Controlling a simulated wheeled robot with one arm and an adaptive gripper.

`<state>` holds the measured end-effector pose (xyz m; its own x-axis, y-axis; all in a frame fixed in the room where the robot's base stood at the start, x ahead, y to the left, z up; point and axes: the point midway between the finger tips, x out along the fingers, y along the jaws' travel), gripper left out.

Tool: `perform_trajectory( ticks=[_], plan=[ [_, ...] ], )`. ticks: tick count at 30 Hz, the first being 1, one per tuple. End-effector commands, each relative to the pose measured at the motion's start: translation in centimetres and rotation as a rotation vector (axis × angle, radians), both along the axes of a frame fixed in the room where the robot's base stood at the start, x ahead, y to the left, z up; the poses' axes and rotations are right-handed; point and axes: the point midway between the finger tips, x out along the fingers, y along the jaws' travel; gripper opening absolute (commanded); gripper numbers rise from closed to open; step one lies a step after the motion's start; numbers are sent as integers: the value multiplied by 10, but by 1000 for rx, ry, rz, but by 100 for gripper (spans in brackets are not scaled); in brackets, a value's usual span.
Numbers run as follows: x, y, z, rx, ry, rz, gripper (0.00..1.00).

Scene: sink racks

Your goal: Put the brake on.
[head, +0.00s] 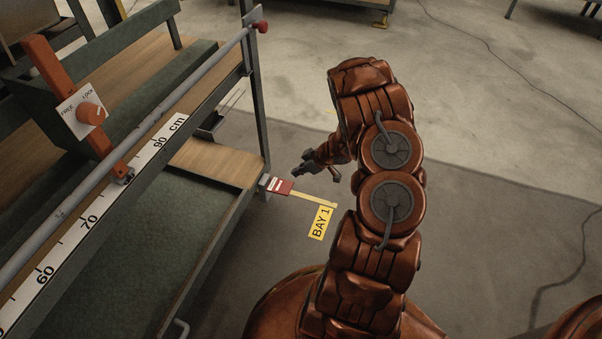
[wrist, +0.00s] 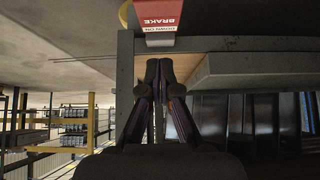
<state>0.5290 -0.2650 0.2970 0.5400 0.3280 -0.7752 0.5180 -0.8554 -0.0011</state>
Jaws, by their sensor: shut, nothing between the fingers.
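The brake is a red tab (head: 280,186) at the lower corner of the rack's end post in the head view. In the wrist view the same red tab (wrist: 158,15) shows upside down at the top edge, with the word BRAKE and a white strip reading "DOWN = ON". My gripper (head: 300,173) is just above and right of the tab in the head view. Its fingers (wrist: 158,66) are together and empty in the wrist view, apart from the tab. The tab's upper part is cut off by the wrist frame, and its tilt is hard to judge.
The rack's grey end post (head: 252,100) and wooden shelf (head: 215,163) stand left of my gripper. A white plate with a FREE/LOCK knob (head: 90,114) sits on an orange slider. A yellow BAY 1 label (head: 321,223) lies on the floor. Open floor extends to the right.

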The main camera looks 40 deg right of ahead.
Motion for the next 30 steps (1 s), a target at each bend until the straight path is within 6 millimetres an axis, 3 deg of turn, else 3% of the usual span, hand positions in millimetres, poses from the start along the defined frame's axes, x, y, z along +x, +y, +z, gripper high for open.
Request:
perform_trajectory(
  ticks=[1, 11, 15, 21, 30],
  plan=[
    [5, 4, -11, 1, 0, 2, 0],
    [36, 23, -56, 1, 2, 0, 0],
    [32, 19, -75, -1, 2, -3, 0],
    [31, 18, -88, -2, 1, -2, 0],
    [30, 18, -89, -2, 2, -2, 0]
  ],
)
